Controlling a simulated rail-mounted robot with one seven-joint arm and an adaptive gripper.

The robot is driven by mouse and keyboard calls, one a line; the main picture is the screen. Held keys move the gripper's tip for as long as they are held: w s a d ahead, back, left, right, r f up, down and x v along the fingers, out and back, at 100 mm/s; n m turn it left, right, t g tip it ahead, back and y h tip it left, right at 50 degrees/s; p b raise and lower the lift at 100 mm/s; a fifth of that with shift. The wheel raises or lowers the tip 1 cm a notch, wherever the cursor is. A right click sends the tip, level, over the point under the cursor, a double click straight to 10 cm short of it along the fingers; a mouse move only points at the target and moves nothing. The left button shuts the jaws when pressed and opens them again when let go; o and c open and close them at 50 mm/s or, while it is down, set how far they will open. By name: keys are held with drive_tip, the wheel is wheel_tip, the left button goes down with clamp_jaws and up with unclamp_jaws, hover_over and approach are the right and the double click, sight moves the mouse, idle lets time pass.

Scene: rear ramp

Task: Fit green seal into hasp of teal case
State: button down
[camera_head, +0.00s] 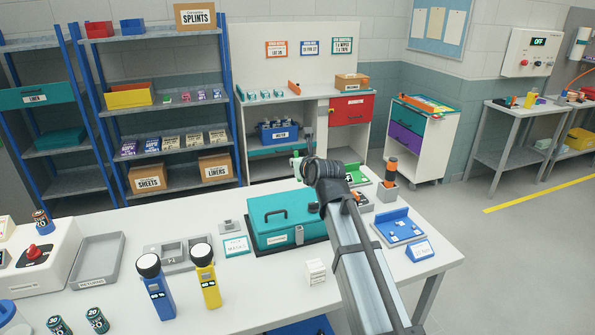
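The teal case (284,228) stands closed on the white workbench, on a dark base, with a handle on its lid and a small label on its front. My arm comes in from the lower right and passes just right of the case. My gripper (306,160) is at the arm's far end, above and behind the case, and looks apart from it. A small pale green thing (297,159) shows at the gripper; I cannot tell whether it is the green seal or whether it is held. The finger opening is hidden.
Blue and yellow torches (204,276) stand in front of the case. A grey tray (98,262) lies at left. A blue holder (398,228) and a green tray (346,178) are at right. A small white card (315,271) stands near my arm. The front middle is partly clear.

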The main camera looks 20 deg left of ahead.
wheel_tip(320, 180, down, 12)
drive_tip(key=s+d+t+y+b, duration=0.1)
drive_tip(key=t+y+b, duration=0.1)
drive_tip(key=b, duration=0.8)
drive_tip(key=shift+s+d+r+t+y+b, duration=0.2)
drive_tip(key=shift+s+t+y+b, duration=0.15)
drive_tip(key=shift+t, duration=0.35)
wheel_tip(320, 180, down, 6)
drive_tip(key=b, duration=0.4)
drive_tip(key=shift+b, duration=0.3)
drive_tip(key=shift+f+b, duration=1.45)
drive_tip(key=shift+f, duration=0.75)
idle(1.6)
drive_tip(key=shift+r, duration=0.2)
drive_tip(key=shift+r+p, duration=1.7)
drive_tip(key=shift+p, duration=0.4)
